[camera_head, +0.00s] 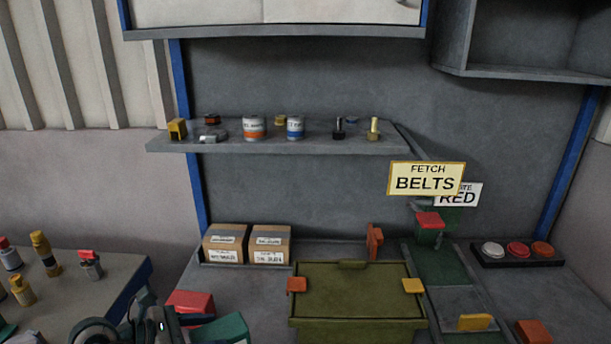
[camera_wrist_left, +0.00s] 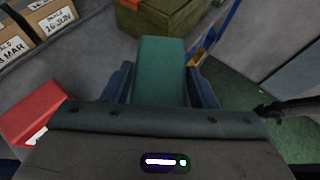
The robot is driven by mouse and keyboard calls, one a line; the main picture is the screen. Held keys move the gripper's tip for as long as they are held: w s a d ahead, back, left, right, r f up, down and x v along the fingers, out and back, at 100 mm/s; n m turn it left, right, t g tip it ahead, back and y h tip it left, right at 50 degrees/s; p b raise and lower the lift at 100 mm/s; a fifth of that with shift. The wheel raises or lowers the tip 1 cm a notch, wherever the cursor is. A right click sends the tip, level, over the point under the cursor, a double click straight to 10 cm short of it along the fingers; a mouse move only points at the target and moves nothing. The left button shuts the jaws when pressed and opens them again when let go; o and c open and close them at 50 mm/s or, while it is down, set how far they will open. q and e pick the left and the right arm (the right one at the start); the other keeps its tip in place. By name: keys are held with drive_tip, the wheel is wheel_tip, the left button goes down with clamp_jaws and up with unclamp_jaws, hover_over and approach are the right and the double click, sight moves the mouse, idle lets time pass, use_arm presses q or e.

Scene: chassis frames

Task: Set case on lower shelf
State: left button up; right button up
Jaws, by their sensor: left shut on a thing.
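A green case (camera_wrist_left: 160,70) is held between the two dark fingers of my left gripper (camera_wrist_left: 160,85) in the left wrist view. In the head view part of the green case (camera_head: 226,329) shows at the bottom edge, beside my left gripper, low over the workbench. A grey shelf (camera_head: 290,146) runs along the back panel, below a higher shelf (camera_head: 275,32) at the top of the picture. My right gripper is not seen.
A red box (camera_head: 190,302) is near my left gripper. Two cardboard boxes (camera_head: 225,243) (camera_head: 269,244) stand behind it. An olive crate (camera_head: 357,325) is to the right. Signs (camera_head: 426,179) stand above the bench.

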use_arm(q)
drive_tip(key=shift+s+a+r+n+t, duration=0.15)
drive_tip(key=shift+s+a+n+t, duration=0.15)
drive_tip(key=shift+a, duration=0.3)
drive_tip(key=shift+w+d+f+n+t+y, duration=0.1)
drive_tip(key=shift+w+f+n+t+y, duration=0.05)
drive_tip(key=shift+n+t+y, duration=0.25)
drive_tip(key=shift+w+d+f+n+t+y, duration=0.15)
drive_tip(key=shift+n+t+y, duration=0.15)
drive_tip(key=shift+n+y, duration=0.15)
drive_tip(key=shift+n+t+y, duration=0.35)
drive_tip(key=shift+n+t, duration=0.05)
drive_tip(key=shift+n, duration=0.15)
drive_tip(key=shift+s+r+n+t+y, duration=0.15)
drive_tip(key=shift+r+n+t+y, duration=0.05)
drive_tip(key=shift+n+t+y, duration=0.45)
drive_tip(key=shift+a+r+n+y, duration=0.1)
drive_tip(key=shift+a+n+y, duration=0.3)
drive_tip(key=shift+n, duration=0.25)
drive_tip(key=shift+r, duration=0.15)
